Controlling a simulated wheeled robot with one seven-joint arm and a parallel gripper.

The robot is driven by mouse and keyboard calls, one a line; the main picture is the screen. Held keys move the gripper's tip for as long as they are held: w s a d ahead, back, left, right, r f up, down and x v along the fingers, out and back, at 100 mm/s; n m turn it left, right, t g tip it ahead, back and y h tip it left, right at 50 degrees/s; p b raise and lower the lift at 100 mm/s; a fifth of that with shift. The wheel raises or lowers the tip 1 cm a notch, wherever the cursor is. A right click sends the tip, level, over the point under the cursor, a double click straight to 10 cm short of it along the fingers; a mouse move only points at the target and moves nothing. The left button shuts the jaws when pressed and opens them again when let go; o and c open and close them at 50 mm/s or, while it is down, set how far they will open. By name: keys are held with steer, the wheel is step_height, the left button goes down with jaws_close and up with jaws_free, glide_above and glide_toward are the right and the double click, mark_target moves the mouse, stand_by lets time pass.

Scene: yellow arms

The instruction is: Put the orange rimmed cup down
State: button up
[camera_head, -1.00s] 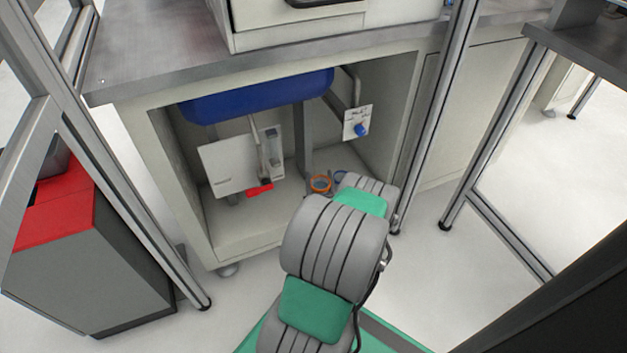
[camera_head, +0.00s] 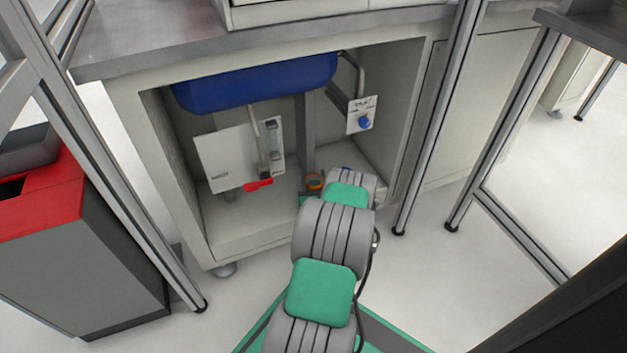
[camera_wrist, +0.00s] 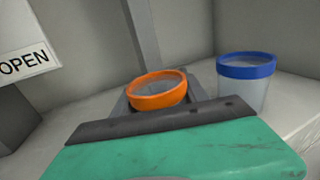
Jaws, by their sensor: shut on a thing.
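The orange rimmed cup (camera_wrist: 157,92) is in front of my wrist, its rim tilted in the wrist view. My gripper (camera_wrist: 160,100) is shut on it, with dark finger parts showing on both sides of the cup.
A blue rimmed cup (camera_wrist: 245,82) stands upright on the cabinet floor, right of the orange one. A blue basin (camera_head: 255,83) hangs above. A white panel (camera_head: 225,158) with a red handle (camera_head: 258,184) is at left. Cabinet floor at front left (camera_head: 240,225) is clear.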

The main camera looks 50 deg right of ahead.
steer(key=shift+f, duration=0.15)
steer(key=o, duration=1.5)
steer(key=shift+r+p+v, duration=0.2)
steer(key=shift+p+v, duration=1.3)
steer(key=shift+v, duration=4.55)
